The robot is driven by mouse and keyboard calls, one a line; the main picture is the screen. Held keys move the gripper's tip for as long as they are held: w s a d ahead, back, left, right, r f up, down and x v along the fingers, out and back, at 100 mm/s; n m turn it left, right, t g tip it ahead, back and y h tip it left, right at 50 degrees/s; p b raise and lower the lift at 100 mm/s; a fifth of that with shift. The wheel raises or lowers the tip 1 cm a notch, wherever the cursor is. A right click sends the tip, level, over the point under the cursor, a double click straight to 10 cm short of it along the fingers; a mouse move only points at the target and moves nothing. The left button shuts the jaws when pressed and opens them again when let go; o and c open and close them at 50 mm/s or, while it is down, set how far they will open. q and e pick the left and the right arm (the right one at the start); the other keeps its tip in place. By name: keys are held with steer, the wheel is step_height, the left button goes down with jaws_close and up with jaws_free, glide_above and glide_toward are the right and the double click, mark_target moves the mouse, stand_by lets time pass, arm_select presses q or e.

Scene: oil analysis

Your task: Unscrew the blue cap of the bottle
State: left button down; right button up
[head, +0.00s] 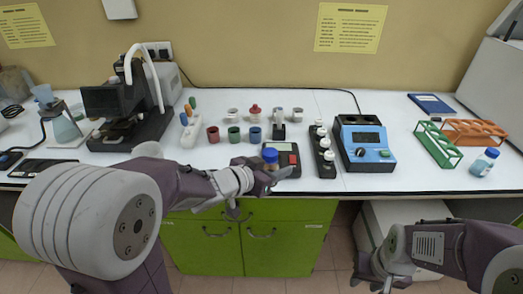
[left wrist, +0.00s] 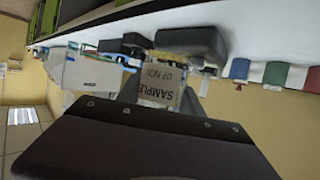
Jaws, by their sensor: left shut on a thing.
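My left gripper (head: 266,176) is shut on a small bottle (left wrist: 160,85) with a label reading SAMPLE 07 NOV, upside down in the left wrist view. In the head view its blue cap (head: 270,155) shows above the fingers and is on the bottle. The bottle looks upright, near the table's front edge; the fingers hide most of its body. My right gripper (head: 372,279) is low in front of the table, well apart from the bottle; its jaw gap is not clear.
A dark scale-like device (head: 286,160) lies behind the held bottle. A black rack of white-capped vials (head: 322,150) and a blue instrument (head: 367,146) stand to its right. Green (head: 437,145) and orange racks (head: 474,131) stand further right. Small coloured cups stand behind.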

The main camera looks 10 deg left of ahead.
arm_select(q)
steer(key=s+d+f+m+g+h, duration=0.3)
steer(key=s+d+m+g+h, duration=0.1)
steer(key=s+d, duration=0.3)
steer(key=d+m, duration=0.1)
steer(key=d, duration=0.1)
steer(key=shift+s+d+m+h, duration=0.15)
steer(key=shift+d+m+h, duration=0.15)
steer(key=shift+h, duration=0.1)
